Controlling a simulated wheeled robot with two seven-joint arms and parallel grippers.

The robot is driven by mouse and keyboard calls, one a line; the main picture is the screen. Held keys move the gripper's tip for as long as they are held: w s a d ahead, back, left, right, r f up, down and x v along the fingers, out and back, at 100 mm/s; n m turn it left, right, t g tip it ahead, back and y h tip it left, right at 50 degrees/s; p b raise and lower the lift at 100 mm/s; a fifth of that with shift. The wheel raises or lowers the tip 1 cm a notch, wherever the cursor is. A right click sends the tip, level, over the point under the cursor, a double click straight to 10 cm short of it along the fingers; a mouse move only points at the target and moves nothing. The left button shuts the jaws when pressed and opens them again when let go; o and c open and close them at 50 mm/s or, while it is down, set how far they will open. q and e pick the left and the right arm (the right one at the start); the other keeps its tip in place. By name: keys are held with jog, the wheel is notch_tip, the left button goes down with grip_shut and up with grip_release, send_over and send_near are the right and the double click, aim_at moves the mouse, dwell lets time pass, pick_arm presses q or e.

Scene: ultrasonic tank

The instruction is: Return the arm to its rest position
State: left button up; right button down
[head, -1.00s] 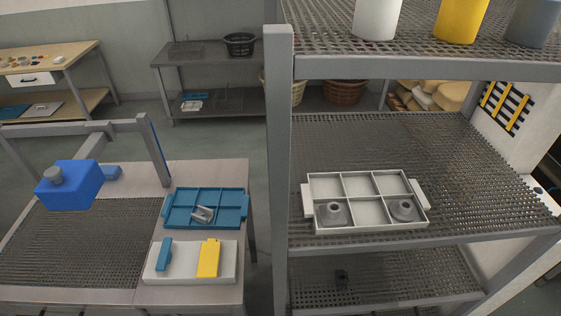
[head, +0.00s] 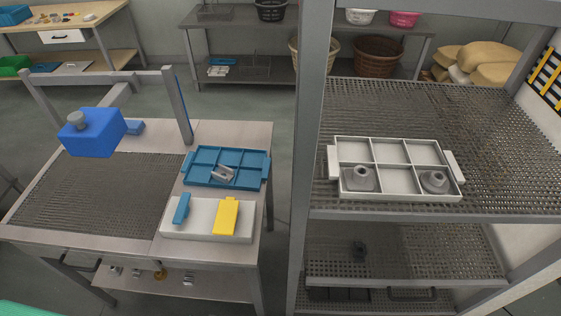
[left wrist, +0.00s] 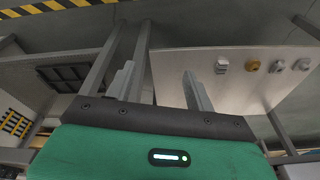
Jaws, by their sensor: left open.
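My left gripper (left wrist: 160,88) shows in the left wrist view, with its two grey fingers apart and nothing between them. Behind it is a pale panel or shelf (left wrist: 225,65) with several small metal fittings. In the head view neither gripper shows. A green edge in the bottom left corner of the head view looks like part of my left arm. My right gripper is in neither view.
A bench on the left holds a blue tray (head: 262,172) with a metal part, a white block (head: 205,232) with blue and yellow pieces, and a blue box (head: 92,135). A rack on the right holds a white tray (head: 390,165) with two grey parts.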

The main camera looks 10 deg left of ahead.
pick_arm(q)
jog(key=s+a+f+b, duration=0.1)
jog(key=s+f+b, duration=0.1)
jog(key=s+f, duration=0.7)
jog(key=s+a+f+g+b, duration=0.1)
jog(key=s+a+f+b, duration=0.1)
jog(key=s+f, duration=0.8)
notch_tip(320, 180, down, 7)
jog(key=shift+s+a+f+b, duration=0.1)
jog(key=shift+s+a+b, duration=0.2)
jog(key=shift+b, duration=0.05)
